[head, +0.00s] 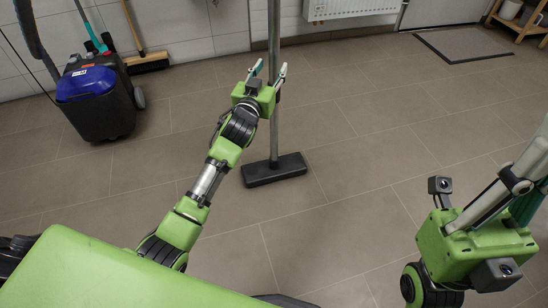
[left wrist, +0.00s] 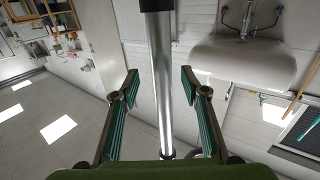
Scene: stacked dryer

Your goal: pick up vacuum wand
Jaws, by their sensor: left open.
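The vacuum wand (head: 274,135) is a thin metal pole standing upright on a flat black floor head (head: 274,171). Its top is out of the head view. My left gripper (head: 268,72) is at the pole, open, with one finger on each side of it. In the left wrist view the shiny pole (left wrist: 161,85) runs between the two fingers of my left gripper (left wrist: 160,80), with a gap on both sides. A dark part of the pole shows at the top there. My right gripper (head: 512,195) is at the right edge, away from the wand; its fingertips are cut off.
A blue and black cleaning machine (head: 92,88) stands at the upper left near a broom (head: 148,59). A radiator (head: 350,8) is on the back wall, a dark mat (head: 464,45) lies at the upper right. The tiled floor around the wand is clear. A white sink (left wrist: 243,62) shows in the left wrist view.

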